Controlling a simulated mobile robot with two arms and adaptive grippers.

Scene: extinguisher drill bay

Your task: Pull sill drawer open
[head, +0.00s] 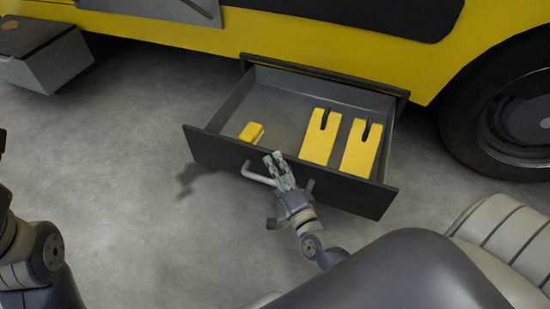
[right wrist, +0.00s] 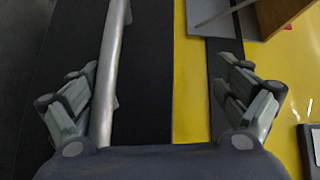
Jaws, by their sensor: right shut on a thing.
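The sill drawer (head: 225,152) stands pulled out from under the yellow vehicle body, its grey inside showing. Its bar handle (head: 259,174) is on the dark front panel; the bar also runs lengthwise in the right wrist view (right wrist: 112,70). My right gripper (head: 277,160) is at the handle, shut on it. In the right wrist view its fingers (right wrist: 155,100) look well apart, with the bar close beside the left one. Part of the handle is hidden by the gripper. My left arm shows at the left edge, its gripper out of view.
Two yellow slabs with black slots (head: 320,140) (head: 361,150) and a small yellow block (head: 251,132) lie in the drawer. A wheel (head: 510,115) stands to the right. A grey box-like step (head: 45,60) is at upper left. The concrete floor (head: 120,150) left of the drawer is clear.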

